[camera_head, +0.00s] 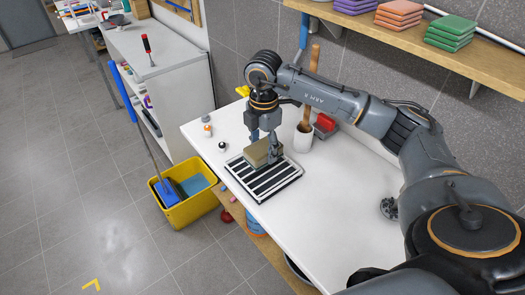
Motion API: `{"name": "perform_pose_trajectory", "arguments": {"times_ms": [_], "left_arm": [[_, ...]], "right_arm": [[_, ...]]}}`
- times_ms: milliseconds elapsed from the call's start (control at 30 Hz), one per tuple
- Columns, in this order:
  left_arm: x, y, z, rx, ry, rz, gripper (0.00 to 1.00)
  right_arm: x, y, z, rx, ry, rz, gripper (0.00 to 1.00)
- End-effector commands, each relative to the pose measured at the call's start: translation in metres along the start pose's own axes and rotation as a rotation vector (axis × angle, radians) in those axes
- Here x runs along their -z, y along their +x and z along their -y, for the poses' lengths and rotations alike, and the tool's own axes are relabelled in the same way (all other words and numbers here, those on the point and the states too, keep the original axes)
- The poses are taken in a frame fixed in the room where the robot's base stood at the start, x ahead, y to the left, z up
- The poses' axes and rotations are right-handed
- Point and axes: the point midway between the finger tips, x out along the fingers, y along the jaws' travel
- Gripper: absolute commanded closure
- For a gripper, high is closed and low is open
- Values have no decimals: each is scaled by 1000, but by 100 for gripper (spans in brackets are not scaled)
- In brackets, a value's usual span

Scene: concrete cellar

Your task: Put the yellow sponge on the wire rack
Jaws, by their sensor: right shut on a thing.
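The yellow sponge (257,153), a dull olive-yellow block, is between the fingers of my right gripper (264,147), which is shut on it and points down. The wire rack (262,187), with dark and light stripes, lies on the white worktop. The sponge is over the rack's far part and hides some of it. I cannot tell whether the sponge touches the rack or is just above it. My left gripper is not in view.
On the white worktop (325,225), a white pot with a wooden handle (303,138) and a red item (325,122) stand behind the rack. Small bottles (222,146) stand to its left. A yellow bucket (186,205) is on the floor. The worktop's near part is mostly clear.

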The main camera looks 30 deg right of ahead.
Motion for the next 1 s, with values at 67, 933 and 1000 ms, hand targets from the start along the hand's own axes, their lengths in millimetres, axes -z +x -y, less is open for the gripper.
{"name": "perform_pose_trajectory", "arguments": {"times_ms": [67, 933, 1000], "left_arm": [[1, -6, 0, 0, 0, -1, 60], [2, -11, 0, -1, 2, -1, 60], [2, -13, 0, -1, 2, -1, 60]], "right_arm": [[-4, 9, -7, 2, 1, 0, 70], [-11, 62, -19, -2, -1, 0, 70], [-11, 60, -19, -2, -1, 0, 30]]}}
